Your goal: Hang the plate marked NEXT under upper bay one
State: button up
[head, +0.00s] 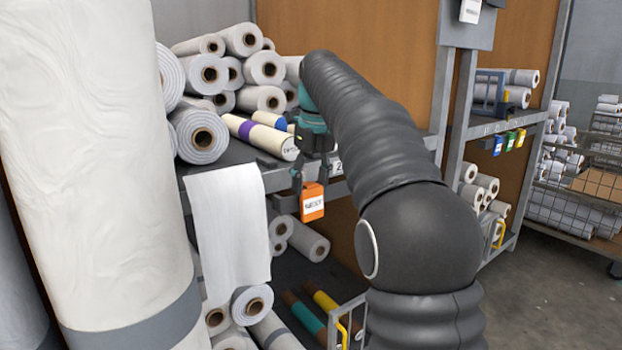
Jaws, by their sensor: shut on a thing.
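The orange plate (313,212) has a white label whose lettering looks like NEXT. My gripper (311,181) points down in front of the upper shelf's front edge (277,180) and is shut on the plate's upper part. The plate hangs upright below the fingertips. A white tag with a 2 (337,167) shows on the shelf edge just right of my gripper. A tag for bay one cannot be made out. I cannot tell whether the plate touches the edge behind it.
White rolls (265,68) are stacked on the upper shelf. A loose white sheet (229,225) drapes over its edge at left. A large upright roll (95,160) stands at near left. Blue (498,146), green (509,141) and yellow (521,136) plates hang at right.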

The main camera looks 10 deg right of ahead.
jog(key=o, duration=1.6)
jog(key=shift+w+f, duration=0.1)
jog(key=shift+f, duration=0.3)
jog(key=shift+r, duration=0.15)
jog(key=shift+s+d+r, duration=0.1)
jog(key=shift+s+r, duration=0.05)
jog(key=shift+r, duration=1.05)
jog(key=shift+s+d+r, duration=0.1)
jog(key=shift+s+r, duration=0.05)
jog(key=shift+r, duration=1.05)
jog(key=shift+s+r, duration=0.15)
jog(key=shift+r, duration=1.05)
jog(key=s+f+n+t, duration=0.1)
jog(key=s+f+n, duration=0.2)
jog(key=s+n, duration=0.55)
jog(key=s+f+n+t, duration=0.1)
jog(key=s+f+n, duration=0.3)
jog(key=s+n, duration=0.45)
jog(key=s+f+n, duration=0.4)
jog(key=s+f, duration=0.1)
jog(key=f, duration=0.1)
jog(key=s+f+n+t, duration=0.1)
jog(key=s+f+n, duration=0.4)
jog(key=f, duration=0.1)
jog(key=s+f+n+t, duration=0.1)
jog(key=s+f+n, duration=0.3)
jog(key=f+n, duration=0.1)
jog(key=shift+s+a+f+h, duration=0.2)
jog(key=shift+s+f+h, duration=0.15)
jog(key=shift+f, duration=0.4)
